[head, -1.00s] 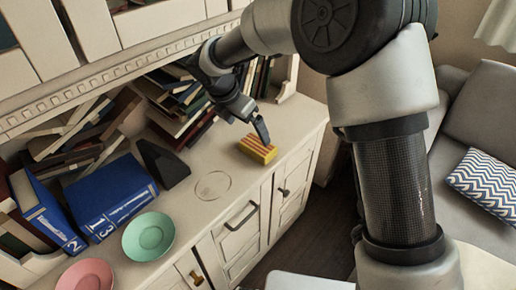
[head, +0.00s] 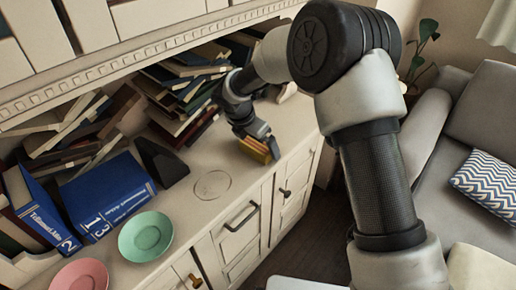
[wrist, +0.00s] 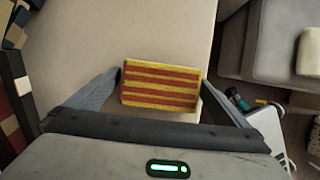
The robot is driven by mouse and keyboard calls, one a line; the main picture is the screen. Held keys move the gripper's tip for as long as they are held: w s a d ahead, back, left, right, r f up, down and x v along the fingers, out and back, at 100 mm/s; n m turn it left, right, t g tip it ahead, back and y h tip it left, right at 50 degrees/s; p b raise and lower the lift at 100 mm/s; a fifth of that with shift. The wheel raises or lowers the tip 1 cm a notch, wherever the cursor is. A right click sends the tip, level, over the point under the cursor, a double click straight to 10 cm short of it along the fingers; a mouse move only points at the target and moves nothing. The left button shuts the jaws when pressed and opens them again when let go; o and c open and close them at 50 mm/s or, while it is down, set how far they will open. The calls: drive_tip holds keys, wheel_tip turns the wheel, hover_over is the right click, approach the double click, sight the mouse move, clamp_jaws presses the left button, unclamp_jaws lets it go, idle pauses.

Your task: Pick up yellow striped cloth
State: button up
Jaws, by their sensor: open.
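The yellow cloth with red stripes (wrist: 161,86) is a folded, block-like piece lying on the cabinet top, near its front edge. In the wrist view it lies between the two fingers of my gripper (wrist: 160,88), with a gap to the left finger and its right side close to the right finger. My gripper is open. In the head view my gripper (head: 262,143) is right over the striped cloth (head: 254,152) and hides part of it. I cannot tell whether a finger touches it.
Piled books (head: 180,92) stand behind on the cabinet top (head: 205,165). Blue binders (head: 103,195), a green plate (head: 146,237) and a pink plate (head: 80,275) are to the left. The cabinet's front edge drops off beside the cloth. A grey sofa (head: 435,130) is at the right.

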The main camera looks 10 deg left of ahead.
sight(258, 143)
drive_tip(key=shift+r, duration=0.1)
drive_tip(key=c, duration=0.8)
wheel_tip(258, 143, up, 10)
drive_tip(key=shift+p, duration=1.1)
